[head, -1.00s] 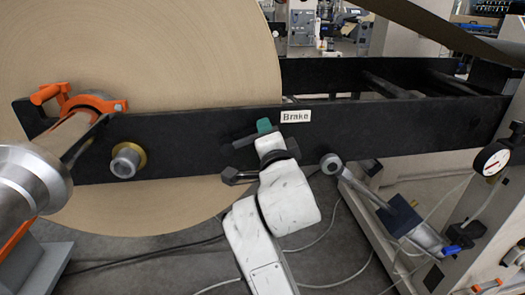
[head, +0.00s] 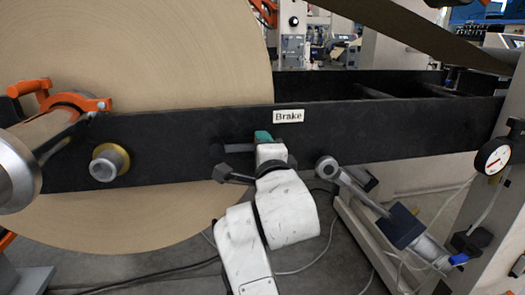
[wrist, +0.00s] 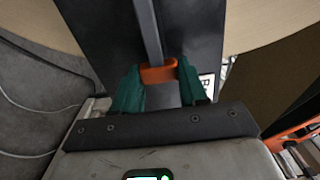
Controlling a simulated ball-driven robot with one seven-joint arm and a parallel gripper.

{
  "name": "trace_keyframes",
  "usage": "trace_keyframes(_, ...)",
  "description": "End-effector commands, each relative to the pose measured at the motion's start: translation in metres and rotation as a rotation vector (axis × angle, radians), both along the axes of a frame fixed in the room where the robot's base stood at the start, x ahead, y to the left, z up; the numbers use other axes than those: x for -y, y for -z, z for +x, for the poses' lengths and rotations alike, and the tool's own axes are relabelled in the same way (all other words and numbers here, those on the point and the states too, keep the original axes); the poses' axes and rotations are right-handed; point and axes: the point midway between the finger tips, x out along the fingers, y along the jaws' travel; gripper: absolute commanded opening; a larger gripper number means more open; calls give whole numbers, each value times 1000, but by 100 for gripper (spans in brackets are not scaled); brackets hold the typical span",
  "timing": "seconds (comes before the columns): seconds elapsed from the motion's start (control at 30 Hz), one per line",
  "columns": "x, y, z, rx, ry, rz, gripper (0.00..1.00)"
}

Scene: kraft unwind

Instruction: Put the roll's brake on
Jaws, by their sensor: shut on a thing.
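The brake lever shows in the wrist view as a grey bar (wrist: 147,28) with an orange grip (wrist: 157,73) at its end. My gripper (wrist: 159,78) has green fingers, shut on the orange grip from both sides. In the head view my gripper (head: 263,136) is at the black side beam, just below and left of the white "Brake" label (head: 288,116). The dark lever (head: 236,148) runs nearly level to the left from my fingers. The grip itself is hidden there by my gripper. The large brown paper roll (head: 150,60) stands behind the beam.
The black beam (head: 400,130) crosses the view. An orange clamp (head: 62,98) and a brass-collared knob (head: 109,162) are at left. A cylinder with a rod (head: 400,226) and a round gauge (head: 493,157) are at right. Cables lie on the floor.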

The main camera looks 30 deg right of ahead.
Motion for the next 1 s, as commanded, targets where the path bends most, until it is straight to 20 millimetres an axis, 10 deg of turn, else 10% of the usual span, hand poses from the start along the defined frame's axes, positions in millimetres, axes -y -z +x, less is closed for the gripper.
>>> trace_keyframes(0.13, 1, 4, 0, -7, 2, 8, 0)
trace_keyframes(0.17, 1, 4, 0, -7, 2, 8, 44)
trace_keyframes(0.4, 1, 3, 0, -5, 1, 4, 67)
trace_keyframes(0.77, -2, 2, -7, -4, -1, 1, 68)
trace_keyframes(1.0, -15, 2, -46, -4, -2, 1, 68)
